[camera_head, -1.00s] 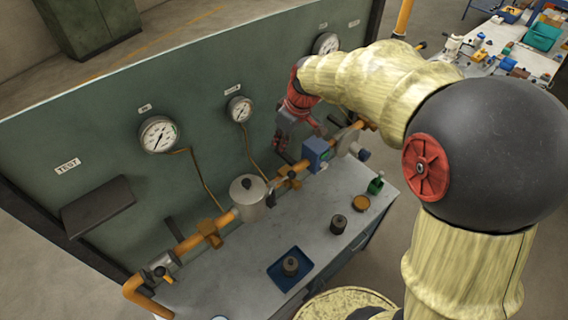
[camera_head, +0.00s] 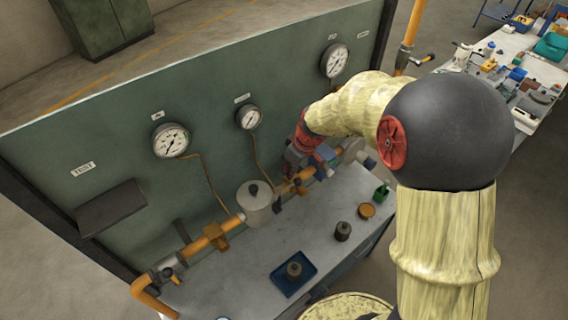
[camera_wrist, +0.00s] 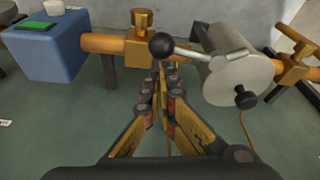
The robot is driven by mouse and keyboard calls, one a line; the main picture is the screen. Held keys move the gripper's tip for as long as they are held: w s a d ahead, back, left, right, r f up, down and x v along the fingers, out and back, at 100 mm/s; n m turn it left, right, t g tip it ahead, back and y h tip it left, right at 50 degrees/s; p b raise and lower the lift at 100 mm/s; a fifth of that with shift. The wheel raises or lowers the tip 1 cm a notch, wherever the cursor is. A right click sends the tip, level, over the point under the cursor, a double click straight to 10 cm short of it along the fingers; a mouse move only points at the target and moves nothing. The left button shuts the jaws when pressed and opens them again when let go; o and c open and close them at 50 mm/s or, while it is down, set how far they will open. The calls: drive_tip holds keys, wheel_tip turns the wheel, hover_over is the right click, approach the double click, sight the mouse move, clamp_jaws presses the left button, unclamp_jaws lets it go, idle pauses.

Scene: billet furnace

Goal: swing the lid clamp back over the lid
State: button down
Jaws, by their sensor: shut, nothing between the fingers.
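A pale grey canister (camera_head: 256,207) sits on the orange pipe line; in the wrist view its lid (camera_wrist: 238,82) faces the camera and has a small black knob (camera_wrist: 245,98). The lid clamp (camera_wrist: 190,50) is a metal lever with a black ball end. It sticks out left from the canister's rim, off the lid. My gripper (camera_wrist: 164,84) is shut and empty, with its fingertips just below the ball in the wrist view. I cannot tell whether they touch it. In the head view my gripper (camera_head: 284,178) is beside the canister, its tips partly hidden.
An orange valve block (camera_wrist: 142,45) and a blue box (camera_wrist: 45,45) are on the pipe left of the clamp in the wrist view. The green panel with gauges (camera_head: 171,141) stands behind. A blue tray (camera_head: 283,282) and a dark weight (camera_head: 343,231) are on the bench.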

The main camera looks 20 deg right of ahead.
drive_tip(key=shift+s+d, duration=0.1)
drive_tip(key=shift+d, duration=0.05)
drive_tip(key=shift+s, duration=0.1)
idle(0.4)
